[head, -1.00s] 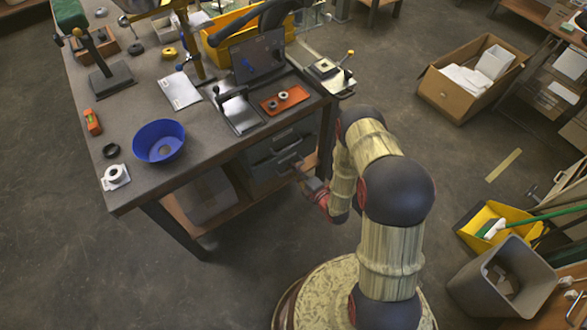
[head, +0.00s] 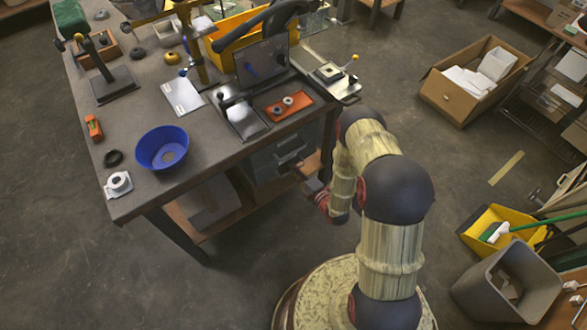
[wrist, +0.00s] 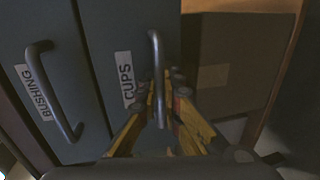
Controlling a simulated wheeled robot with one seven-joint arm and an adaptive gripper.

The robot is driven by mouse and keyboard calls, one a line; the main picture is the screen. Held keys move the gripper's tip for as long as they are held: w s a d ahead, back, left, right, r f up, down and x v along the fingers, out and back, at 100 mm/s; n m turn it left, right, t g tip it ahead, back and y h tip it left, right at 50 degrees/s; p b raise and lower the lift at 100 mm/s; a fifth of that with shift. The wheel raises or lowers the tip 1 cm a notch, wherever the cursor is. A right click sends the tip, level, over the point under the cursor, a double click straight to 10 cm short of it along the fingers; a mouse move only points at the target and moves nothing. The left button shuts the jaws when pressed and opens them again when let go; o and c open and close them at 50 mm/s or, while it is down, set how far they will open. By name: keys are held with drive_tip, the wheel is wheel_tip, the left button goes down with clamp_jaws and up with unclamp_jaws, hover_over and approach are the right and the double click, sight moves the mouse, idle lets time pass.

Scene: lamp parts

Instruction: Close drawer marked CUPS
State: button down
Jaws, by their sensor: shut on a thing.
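The grey drawer front labelled CUPS (wrist: 130,50) fills the middle of the wrist view, with its long bar handle (wrist: 155,50) on its right part. My gripper (wrist: 162,112) has its yellow fingers closed around the lower part of that handle. In the head view my gripper (head: 308,180) is at the drawer unit (head: 268,165) under the workbench, low at the bench's right end. How far the CUPS drawer stands out is hard to tell.
A drawer labelled BUSHING (wrist: 50,100) with its own handle is beside CUPS. A brown box (wrist: 235,60) is to the right. The workbench (head: 140,200) overhangs the drawers. A cardboard box (head: 450,100) and a grey bin (head: 475,280) stand on the floor to the right.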

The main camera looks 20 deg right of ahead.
drive_tip(key=c, duration=2.3)
unclamp_jaws()
drive_tip(key=shift+w, duration=0.15)
drive_tip(key=v, duration=1.2)
